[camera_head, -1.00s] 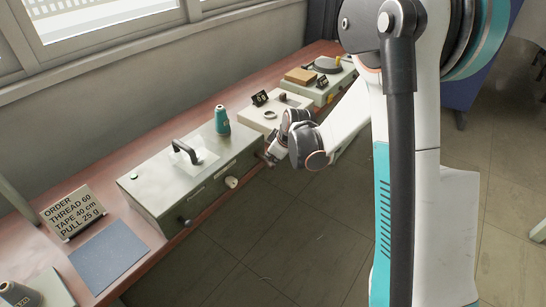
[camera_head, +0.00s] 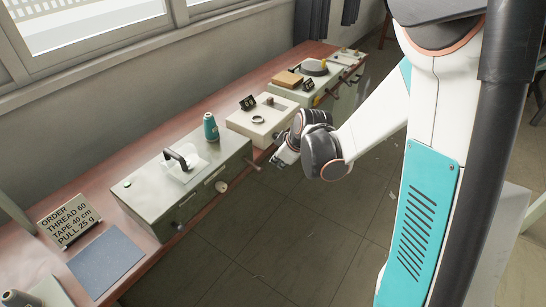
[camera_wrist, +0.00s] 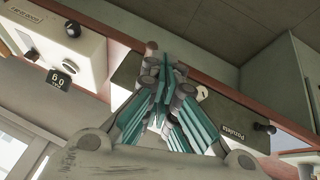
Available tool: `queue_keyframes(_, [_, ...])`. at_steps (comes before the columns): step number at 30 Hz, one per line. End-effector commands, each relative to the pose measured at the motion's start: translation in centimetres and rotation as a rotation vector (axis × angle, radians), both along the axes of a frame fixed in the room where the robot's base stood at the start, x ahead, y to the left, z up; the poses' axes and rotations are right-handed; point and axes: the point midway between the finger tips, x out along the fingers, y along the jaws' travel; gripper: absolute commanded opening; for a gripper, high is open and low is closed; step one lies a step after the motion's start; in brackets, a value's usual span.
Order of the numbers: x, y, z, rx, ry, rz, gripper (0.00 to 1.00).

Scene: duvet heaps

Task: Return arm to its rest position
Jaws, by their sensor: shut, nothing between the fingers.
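My gripper (camera_head: 283,157) hangs in front of the bench, level with the gap between the grey-green box and the cream box. It is shut and empty. In the wrist view its teal-sided fingers (camera_wrist: 165,100) are folded together, with bench and boxes behind them. My arm reaches in from the right of the head view, its white and teal links hiding much of the floor there. I cannot tell the exact distance from the fingers to the bench edge.
A reddish bench (camera_head: 100,194) runs along the wall. It holds the grey-green box (camera_head: 145,188), a teal spool (camera_head: 211,128), the cream box (camera_head: 245,118), an order sign (camera_head: 68,220) and a blue-grey mat (camera_head: 106,258). Floor (camera_head: 270,250) in front is clear.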

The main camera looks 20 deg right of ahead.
Motion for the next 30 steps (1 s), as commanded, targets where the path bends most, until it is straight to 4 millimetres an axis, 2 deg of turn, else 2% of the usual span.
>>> queue_keyframes(18, [-0.4, 0.0, 0.5, 0.002, 0.000, -0.007, 0.00])
queue_keyframes(23, [-1.8, 0.5, 2.9, 0.020, 0.002, -0.059, 0.00])
queue_keyframes(30, [-6.0, 1.7, 8.2, 0.070, 0.001, -0.203, 0.00])
